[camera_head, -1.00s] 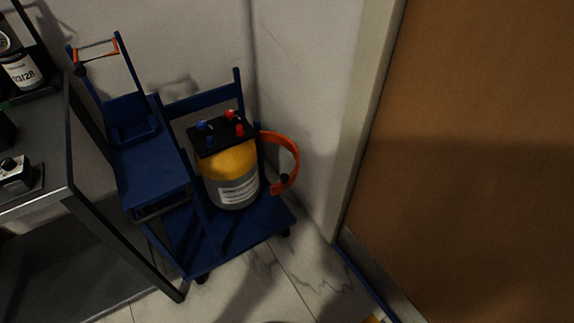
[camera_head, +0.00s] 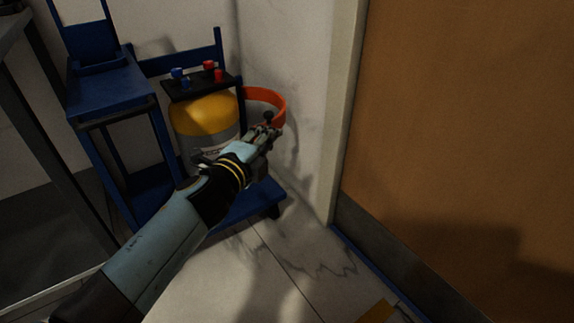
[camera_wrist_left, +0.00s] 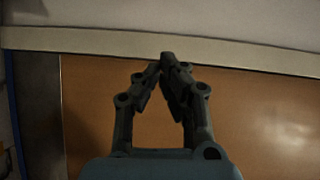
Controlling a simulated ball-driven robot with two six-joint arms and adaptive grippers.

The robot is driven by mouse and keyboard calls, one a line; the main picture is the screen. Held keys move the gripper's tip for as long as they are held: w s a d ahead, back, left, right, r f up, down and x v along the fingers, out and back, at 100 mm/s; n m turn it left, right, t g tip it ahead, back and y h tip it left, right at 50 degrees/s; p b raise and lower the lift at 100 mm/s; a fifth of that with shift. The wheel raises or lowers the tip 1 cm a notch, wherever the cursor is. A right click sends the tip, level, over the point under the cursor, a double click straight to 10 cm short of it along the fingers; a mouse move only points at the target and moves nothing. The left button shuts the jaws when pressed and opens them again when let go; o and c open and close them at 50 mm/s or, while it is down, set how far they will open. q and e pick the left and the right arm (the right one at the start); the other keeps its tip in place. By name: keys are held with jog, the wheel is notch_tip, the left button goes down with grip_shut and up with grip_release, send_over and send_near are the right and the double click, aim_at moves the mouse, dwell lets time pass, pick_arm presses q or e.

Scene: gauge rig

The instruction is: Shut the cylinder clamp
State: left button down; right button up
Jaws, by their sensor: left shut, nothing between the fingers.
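The cylinder clamp (camera_head: 276,99) is an orange curved arm with a dark knob at its free end. It stands swung out to the right of the cylinder (camera_head: 204,116), which is yellow on top and grey below with a white label. My left gripper (camera_head: 274,132) is shut and empty, close to the clamp's knob end; I cannot tell whether it touches. My forearm hides the cylinder's lower part. In the left wrist view the shut fingers (camera_wrist_left: 168,62) point at the wall and the brown door; the clamp does not show. My right gripper is not in view.
The blue cart (camera_head: 262,192) carries the cylinder, with a black panel (camera_head: 202,88) of red and blue knobs above it. A blue shelf (camera_head: 110,92) and a grey bench stand left.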

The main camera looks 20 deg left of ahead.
pick_arm(q)
jog(key=w+a+f+t+b, duration=0.1)
jog(key=w+f+b, duration=0.3)
jog(key=w+b, duration=0.3)
jog(key=w, duration=0.5)
jog(key=shift+w+a+b, duration=0.15)
jog(key=shift+a+b, duration=0.05)
jog(key=shift+b, duration=0.1)
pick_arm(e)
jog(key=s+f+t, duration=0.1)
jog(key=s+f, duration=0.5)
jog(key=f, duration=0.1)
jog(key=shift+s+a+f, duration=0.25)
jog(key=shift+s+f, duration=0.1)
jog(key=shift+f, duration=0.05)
pick_arm(q)
jog(key=shift+h, duration=0.3)
